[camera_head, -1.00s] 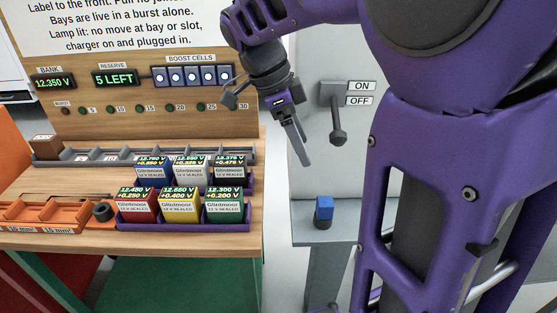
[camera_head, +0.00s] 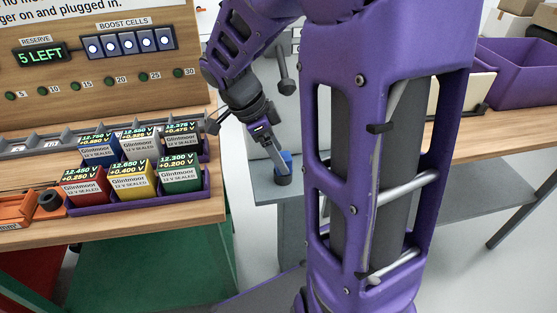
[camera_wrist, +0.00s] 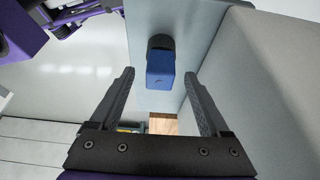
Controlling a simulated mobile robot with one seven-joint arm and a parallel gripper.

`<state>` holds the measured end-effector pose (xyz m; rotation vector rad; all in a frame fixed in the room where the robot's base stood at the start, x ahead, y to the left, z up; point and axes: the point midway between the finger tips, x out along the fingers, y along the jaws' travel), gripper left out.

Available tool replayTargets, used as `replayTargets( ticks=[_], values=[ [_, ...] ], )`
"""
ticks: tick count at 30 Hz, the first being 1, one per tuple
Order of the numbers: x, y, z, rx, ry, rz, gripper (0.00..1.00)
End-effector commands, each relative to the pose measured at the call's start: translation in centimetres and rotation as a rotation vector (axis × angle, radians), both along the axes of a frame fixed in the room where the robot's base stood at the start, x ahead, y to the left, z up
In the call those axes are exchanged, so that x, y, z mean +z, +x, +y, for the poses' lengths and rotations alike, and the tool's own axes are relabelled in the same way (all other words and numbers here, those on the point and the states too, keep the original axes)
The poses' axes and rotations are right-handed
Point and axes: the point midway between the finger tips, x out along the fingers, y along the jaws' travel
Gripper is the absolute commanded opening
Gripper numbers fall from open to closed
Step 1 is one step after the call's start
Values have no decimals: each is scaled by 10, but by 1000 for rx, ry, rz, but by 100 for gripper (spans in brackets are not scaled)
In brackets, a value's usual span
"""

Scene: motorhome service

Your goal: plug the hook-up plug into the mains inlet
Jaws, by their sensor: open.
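The blue block-shaped piece, which looks like the hook-up plug (camera_wrist: 160,72), stands in a dark round holder (camera_wrist: 160,42) on a grey ledge. In the head view the plug (camera_head: 287,157) is partly behind my gripper (camera_head: 277,150). In the wrist view my gripper (camera_wrist: 160,78) is open, with one finger to each side of the plug in the picture. The fingers do not visibly touch it, and the depth gap is hard to tell. I cannot make out the mains inlet in either view.
A grey ledge (camera_head: 262,199) carries the plug beside a pale upright panel with a lever (camera_head: 284,75). To the left, a wooden bench (camera_head: 150,229) holds a purple tray of labelled batteries (camera_head: 142,200). A purple bin (camera_head: 505,78) stands on the right bench.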

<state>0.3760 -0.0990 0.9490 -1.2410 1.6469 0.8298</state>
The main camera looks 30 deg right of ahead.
Motion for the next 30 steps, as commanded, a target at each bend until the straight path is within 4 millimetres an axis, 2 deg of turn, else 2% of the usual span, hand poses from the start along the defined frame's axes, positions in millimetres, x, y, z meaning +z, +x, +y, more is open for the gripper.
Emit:
replayTargets(
  ticks=[1, 4, 12, 25, 30],
  values=[
    [-8, -1, -4, -2, 1, 3, 80],
    [-15, -2, -6, -3, 0, 1, 80],
    [-16, -2, -7, -1, 0, -1, 78],
    [-16, -2, -7, -1, 0, 0, 1],
    [-16, -2, -7, -1, 0, -1, 0]
  ],
)
